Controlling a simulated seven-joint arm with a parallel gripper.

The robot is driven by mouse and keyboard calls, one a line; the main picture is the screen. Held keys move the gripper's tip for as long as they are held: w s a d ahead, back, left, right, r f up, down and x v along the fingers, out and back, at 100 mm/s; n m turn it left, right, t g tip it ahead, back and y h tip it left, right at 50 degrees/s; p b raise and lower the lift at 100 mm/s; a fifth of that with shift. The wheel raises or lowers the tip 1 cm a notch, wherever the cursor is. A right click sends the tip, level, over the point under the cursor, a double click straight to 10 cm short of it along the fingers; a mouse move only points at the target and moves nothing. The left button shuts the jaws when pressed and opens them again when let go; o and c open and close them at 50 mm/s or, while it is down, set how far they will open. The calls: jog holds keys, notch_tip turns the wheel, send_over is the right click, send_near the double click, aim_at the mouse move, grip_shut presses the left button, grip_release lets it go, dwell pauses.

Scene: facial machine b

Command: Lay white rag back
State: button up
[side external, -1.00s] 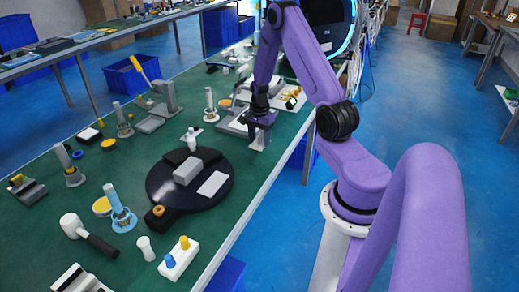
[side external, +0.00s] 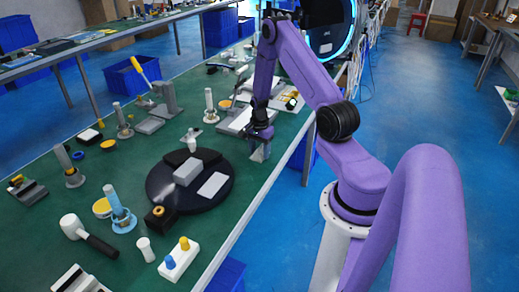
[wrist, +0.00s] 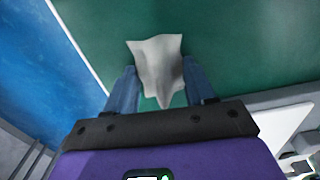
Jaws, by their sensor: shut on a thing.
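The white rag (wrist: 158,66) is a small crumpled cloth between the two fingers of my gripper (wrist: 164,92) in the wrist view. My gripper is shut on it, and the cloth hangs in folds over the green bench top. In the side external view my gripper (side external: 260,140) is low at the right edge of the bench, with the pale rag (side external: 260,153) just below it. I cannot tell whether the rag's lower edge touches the bench.
A round black turntable (side external: 205,196) with grey blocks stands nearer the camera. White machine parts (side external: 236,121) lie close beside my gripper. A mallet (side external: 75,228) and several small fixtures fill the left of the bench. Green surface (side external: 243,170) near the right edge is clear.

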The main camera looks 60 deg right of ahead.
aim_at(259, 148)
jog(key=o, duration=1)
jog(key=shift+r, duration=0.1)
notch_tip(259, 148, up, 17)
jog(key=w+a+r+n, duration=0.1)
jog(key=a+r+n, duration=0.15)
jog(key=a, duration=0.35)
jog(key=w+a+r+n, duration=0.1)
jog(key=a+n, duration=0.3)
jog(key=a, duration=0.2)
jog(key=s+a+r+n, duration=0.1)
jog(key=s+a+n, duration=0.1)
jog(key=a+n, duration=0.3)
jog(key=s+a+r+n, duration=0.2)
jog(key=s+a+n, duration=0.1)
jog(key=a, duration=0.4)
jog(key=s+a+n, duration=0.3)
jog(key=s+n, duration=0.2)
jog(key=s, duration=0.1)
jog(key=s+a+r+n, duration=0.1)
jog(key=s+a+n, duration=0.2)
jog(key=s+n, duration=0.3)
jog(key=s+a+r+n, duration=0.1)
jog(key=s+a+n, duration=0.2)
jog(key=s+n, duration=0.3)
jog(key=shift+s+a+r, duration=0.15)
jog(key=shift+s+a, duration=0.2)
jog(key=shift+s, duration=0.05)
